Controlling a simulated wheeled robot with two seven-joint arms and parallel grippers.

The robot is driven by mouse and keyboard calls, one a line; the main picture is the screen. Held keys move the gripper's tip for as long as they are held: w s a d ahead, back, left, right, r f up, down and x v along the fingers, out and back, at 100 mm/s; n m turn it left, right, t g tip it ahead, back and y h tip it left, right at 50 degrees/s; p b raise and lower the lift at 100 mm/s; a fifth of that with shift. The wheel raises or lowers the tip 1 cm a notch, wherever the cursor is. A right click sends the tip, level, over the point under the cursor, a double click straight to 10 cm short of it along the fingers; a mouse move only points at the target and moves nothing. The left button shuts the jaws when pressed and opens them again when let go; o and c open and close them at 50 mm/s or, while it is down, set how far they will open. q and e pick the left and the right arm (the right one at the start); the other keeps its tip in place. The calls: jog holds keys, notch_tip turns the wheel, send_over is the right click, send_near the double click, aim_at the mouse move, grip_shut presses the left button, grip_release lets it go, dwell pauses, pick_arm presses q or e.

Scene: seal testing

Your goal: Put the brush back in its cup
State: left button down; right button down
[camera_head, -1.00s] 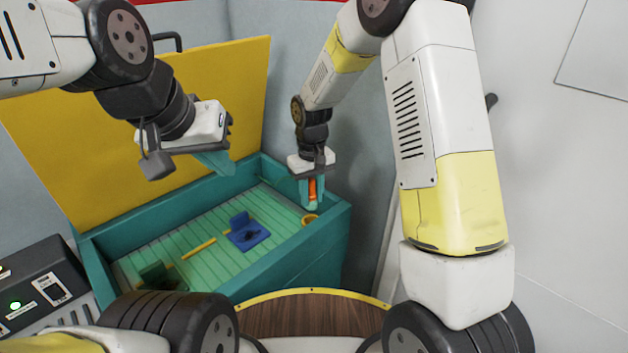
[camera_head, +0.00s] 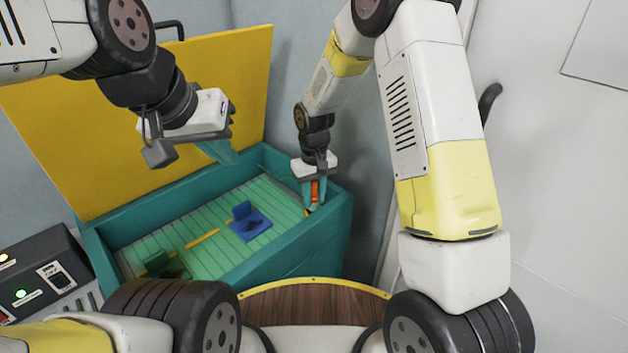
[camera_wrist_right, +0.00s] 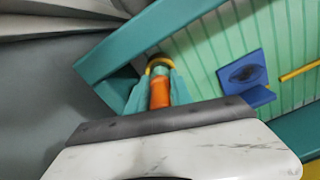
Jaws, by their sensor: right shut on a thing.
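The orange brush (camera_head: 314,190) is upright between the teal fingers of my right gripper (camera_head: 313,199), which is shut on it. In the right wrist view the orange brush (camera_wrist_right: 160,93) points away from the gripper toward the yellow-rimmed cup (camera_wrist_right: 160,64). The cup (camera_head: 307,212) is at the right end of the teal box, just below the gripper, and partly hidden by it. I cannot tell whether the brush tip is inside the cup. My left gripper (camera_head: 222,152) hangs above the box, apart from everything; its finger gap is not clear.
The teal box (camera_head: 285,245) has a green slatted floor with a blue bracket (camera_head: 250,224), a yellow rod (camera_head: 202,239) and a dark green block (camera_head: 165,264). A yellow panel (camera_head: 150,120) stands behind it. A dark control box (camera_head: 40,270) is at the left.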

aim_at(314, 182)
jog(key=shift+f, duration=0.1)
jog(key=shift+f, duration=1)
jog(key=c, duration=1.1)
grip_release()
jog(key=shift+f, duration=0.15)
jog(key=shift+o, duration=0.2)
jog(key=shift+r, duration=4.8)
jog(key=shift+r, duration=0.1)
